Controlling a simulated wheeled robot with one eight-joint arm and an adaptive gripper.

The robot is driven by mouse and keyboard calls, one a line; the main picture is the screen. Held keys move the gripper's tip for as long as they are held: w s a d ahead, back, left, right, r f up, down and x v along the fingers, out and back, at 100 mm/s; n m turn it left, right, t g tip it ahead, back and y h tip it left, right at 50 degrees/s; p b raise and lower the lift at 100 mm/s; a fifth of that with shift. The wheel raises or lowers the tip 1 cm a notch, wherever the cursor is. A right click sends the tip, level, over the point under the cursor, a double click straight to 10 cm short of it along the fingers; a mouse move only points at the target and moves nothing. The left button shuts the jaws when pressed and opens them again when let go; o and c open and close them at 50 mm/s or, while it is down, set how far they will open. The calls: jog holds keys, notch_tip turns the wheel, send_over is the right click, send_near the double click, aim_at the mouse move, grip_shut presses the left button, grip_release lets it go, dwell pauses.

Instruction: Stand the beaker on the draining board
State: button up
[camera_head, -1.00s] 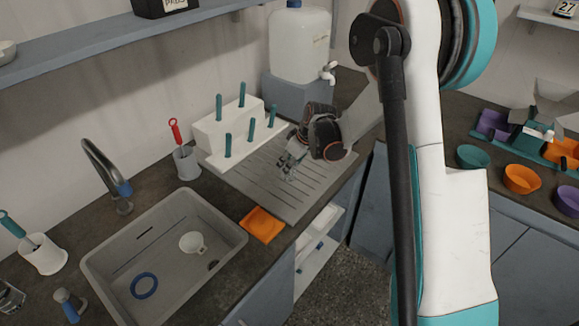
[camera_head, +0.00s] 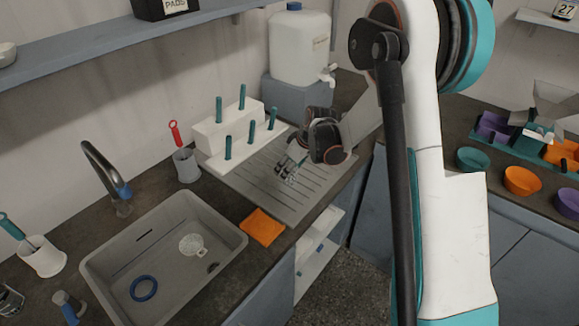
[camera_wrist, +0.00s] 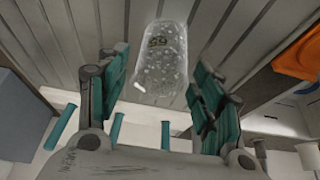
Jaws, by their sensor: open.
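The clear beaker (camera_wrist: 160,62), speckled and with a faint marking on its wall, is between my spread fingers in the wrist view, with gaps on both sides. It is over or on the grey draining board (camera_wrist: 90,22); whether its base touches the slats is hard to tell. In the head view my gripper (camera_head: 289,172) is low over the middle of the draining board (camera_head: 318,192), open, with its fingers apart. The beaker is too small and clear there to make out between the fingers.
A white stepped rack with teal pegs (camera_head: 228,130) stands behind the board. A water canister (camera_head: 298,48) is beyond it. The sink (camera_head: 115,262) and an orange item (camera_head: 262,227) lie to the left and front. The board's front part is clear.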

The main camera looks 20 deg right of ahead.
jog(key=p+v, duration=0.3)
jog(key=v, duration=0.9)
jog(key=s+a+r+m+t+h, duration=0.15)
jog(key=s+r+m, duration=0.25)
jog(key=s+r, duration=0.95)
jog(key=s+a+r+m+t+h, duration=0.1)
jog(key=s+m+t, duration=0.1)
jog(key=s, duration=1.4)
jog(key=shift+s+a+m, duration=0.15)
jog(key=shift+s+m, duration=0.1)
jog(key=shift+m, duration=0.35)
